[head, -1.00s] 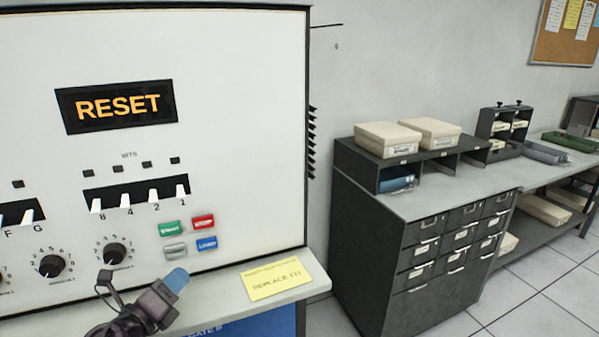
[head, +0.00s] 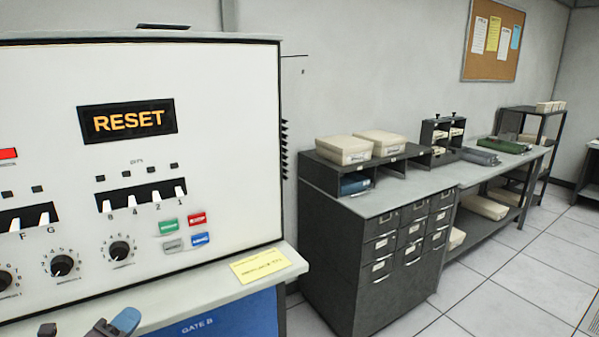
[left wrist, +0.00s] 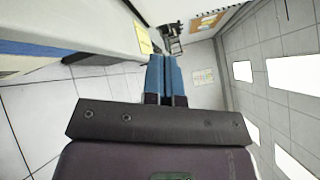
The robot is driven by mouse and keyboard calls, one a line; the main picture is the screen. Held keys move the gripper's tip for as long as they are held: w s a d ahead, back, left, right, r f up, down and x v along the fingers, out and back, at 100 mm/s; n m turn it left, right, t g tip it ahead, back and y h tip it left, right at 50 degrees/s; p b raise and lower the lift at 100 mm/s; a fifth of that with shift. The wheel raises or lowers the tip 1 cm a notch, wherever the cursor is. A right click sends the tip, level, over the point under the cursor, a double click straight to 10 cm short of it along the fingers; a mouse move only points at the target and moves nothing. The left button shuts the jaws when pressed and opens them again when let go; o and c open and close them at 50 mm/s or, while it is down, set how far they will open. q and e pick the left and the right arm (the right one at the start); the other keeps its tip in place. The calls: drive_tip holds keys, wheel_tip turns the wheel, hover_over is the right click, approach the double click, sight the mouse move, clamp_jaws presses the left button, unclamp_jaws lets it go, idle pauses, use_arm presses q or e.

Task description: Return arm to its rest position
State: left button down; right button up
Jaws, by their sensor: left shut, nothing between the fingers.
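My left gripper (head: 118,325) shows at the bottom edge of the head view, in front of the machine's shelf and apart from the panel. Its blue fingertip pads also show in the left wrist view (left wrist: 165,78), lying side by side, shut with nothing between them. The white control panel (head: 215,120) has a lit RESET display (head: 128,121), white toggle switches, dark knobs and green, red, grey and blue buttons (head: 186,231). My right gripper is in neither view.
A yellow note (head: 260,264) lies on the machine's shelf. A dark drawer cabinet (head: 385,260) with cream boxes on top stands to the right. A long bench (head: 500,157) runs on behind it. The tiled floor (head: 500,290) at the lower right is clear.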

use_arm(q)
drive_tip(key=s+d+f+n+g+y, duration=0.2)
drive_tip(key=s+f+n+g, duration=0.1)
drive_tip(key=s+f+n, duration=0.6)
drive_tip(key=s+d+f+n+g+y, duration=0.2)
drive_tip(key=s+f+n, duration=0.7)
drive_tip(key=f+n, duration=0.6)
drive_tip(key=shift+d+n+g, duration=0.25)
drive_tip(key=shift+n+g, duration=0.35)
drive_tip(key=shift+g, duration=0.1)
drive_tip(key=shift+r, duration=0.1)
